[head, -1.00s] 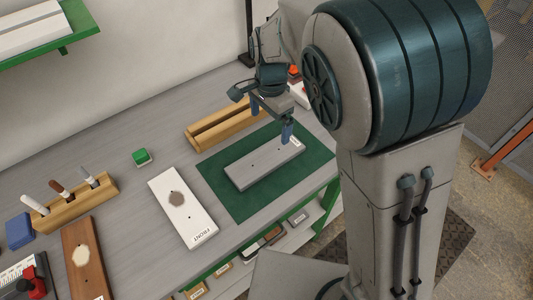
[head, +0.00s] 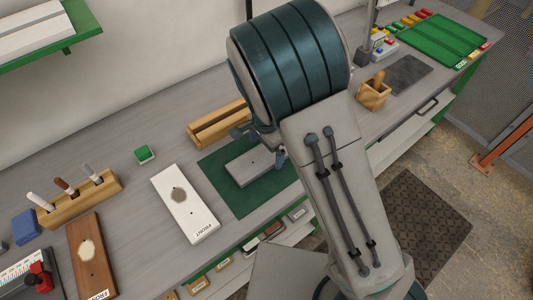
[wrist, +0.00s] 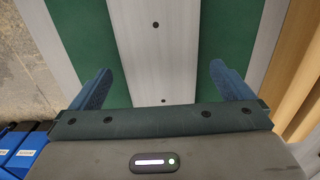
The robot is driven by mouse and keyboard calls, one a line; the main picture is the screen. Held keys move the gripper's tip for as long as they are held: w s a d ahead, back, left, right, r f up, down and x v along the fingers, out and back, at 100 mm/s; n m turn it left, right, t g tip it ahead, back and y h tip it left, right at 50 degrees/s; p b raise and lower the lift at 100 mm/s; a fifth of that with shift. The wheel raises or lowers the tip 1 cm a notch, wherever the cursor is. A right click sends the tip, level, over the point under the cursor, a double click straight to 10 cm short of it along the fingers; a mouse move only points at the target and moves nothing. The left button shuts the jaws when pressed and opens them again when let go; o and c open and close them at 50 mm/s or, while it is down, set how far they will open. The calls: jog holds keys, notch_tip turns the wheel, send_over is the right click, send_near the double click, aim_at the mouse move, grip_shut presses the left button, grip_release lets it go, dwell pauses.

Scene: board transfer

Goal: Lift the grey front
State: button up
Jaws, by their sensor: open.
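The grey front (head: 248,168) is a flat grey board with small dark holes. It lies on the green mat (head: 222,192) in the head view, and my arm hides its right end. In the wrist view the grey front (wrist: 158,60) runs up the middle between my two blue fingers. My gripper (wrist: 160,88) is open, with one finger on each side of the board and green mat showing between finger and board. I cannot tell the exact height of the fingertips above the mat. In the head view my arm mostly hides the gripper.
A white front (head: 185,205) lies left of the mat and a brown front (head: 92,262) farther left. A wooden slotted block (head: 218,122) stands behind the mat; its edge shows at right in the wrist view. A green block (head: 145,153) and a wooden marker holder (head: 80,200) stand at left.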

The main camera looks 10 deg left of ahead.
jog(key=shift+f, duration=0.8)
jog(key=shift+c, duration=0.3)
jog(key=c, duration=1.1)
jog(key=shift+r, duration=0.1)
jog(key=shift+r, duration=0.4)
notch_tip(320, 180, up, 3)
jog(key=shift+s+d+r+b, duration=0.1)
jog(key=shift+d+r+b, duration=0.1)
jog(key=shift+b, duration=0.25)
jog(key=s+d+r, duration=0.6)
jog(key=s+d, duration=0.1)
jog(key=d, duration=0.1)
jog(key=shift+s+d+r+b, duration=0.25)
jog(key=shift+r+b, duration=0.1)
jog(key=shift+b, duration=0.1)
